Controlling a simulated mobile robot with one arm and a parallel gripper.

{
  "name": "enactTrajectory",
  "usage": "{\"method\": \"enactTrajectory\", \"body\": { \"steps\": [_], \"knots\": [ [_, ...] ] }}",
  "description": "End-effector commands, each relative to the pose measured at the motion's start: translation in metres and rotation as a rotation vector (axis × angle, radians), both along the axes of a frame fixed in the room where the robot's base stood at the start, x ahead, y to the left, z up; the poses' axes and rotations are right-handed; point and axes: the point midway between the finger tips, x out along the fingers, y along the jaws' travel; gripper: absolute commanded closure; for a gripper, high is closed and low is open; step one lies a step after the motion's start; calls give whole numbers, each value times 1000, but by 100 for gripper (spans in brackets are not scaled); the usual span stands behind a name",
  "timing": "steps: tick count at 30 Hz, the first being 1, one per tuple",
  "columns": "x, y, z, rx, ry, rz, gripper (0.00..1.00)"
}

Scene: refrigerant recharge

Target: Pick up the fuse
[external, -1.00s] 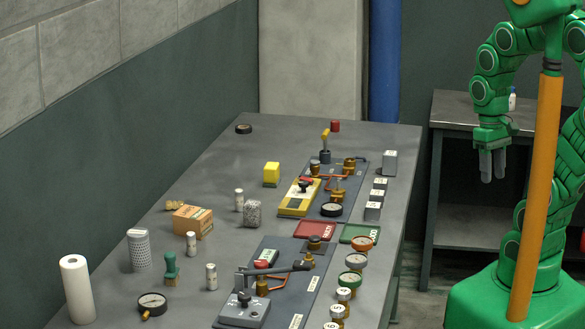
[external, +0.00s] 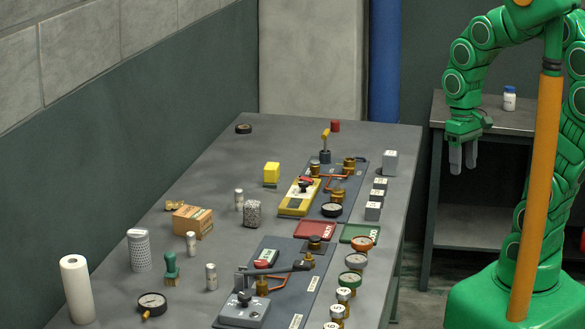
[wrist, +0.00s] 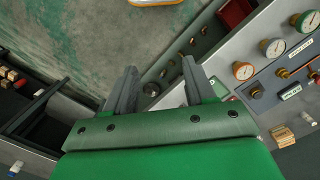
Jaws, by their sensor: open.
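I cannot single out the fuse with certainty. Small pale cylinders stand on the left half of the long table: one near the yellow block (external: 239,199), one beside the cardboard box (external: 191,244), one nearer the front (external: 211,277). My gripper (external: 463,157) is open and empty, pointing down, to the right of the long table and in front of the side bench. In the wrist view its two fingers (wrist: 160,80) are spread with nothing between them.
The long grey table (external: 215,150) carries two fixture boards, a red tray (external: 317,231), a green tray (external: 360,232) and several gauges and caps along its right side. A paper roll (external: 77,290) stands front left. A white bottle (external: 509,98) stands on the side bench (external: 450,105).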

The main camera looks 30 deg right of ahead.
Motion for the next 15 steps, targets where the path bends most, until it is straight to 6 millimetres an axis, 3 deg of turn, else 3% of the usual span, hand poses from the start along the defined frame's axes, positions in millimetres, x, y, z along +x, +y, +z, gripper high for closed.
{"method": "enactTrajectory", "body": {
  "steps": [6, 15],
  "knots": [
    [56, 40, -2, 4, -56, 97, 46],
    [122, 114, -11, 20, -136, 226, 46]
  ]
}}
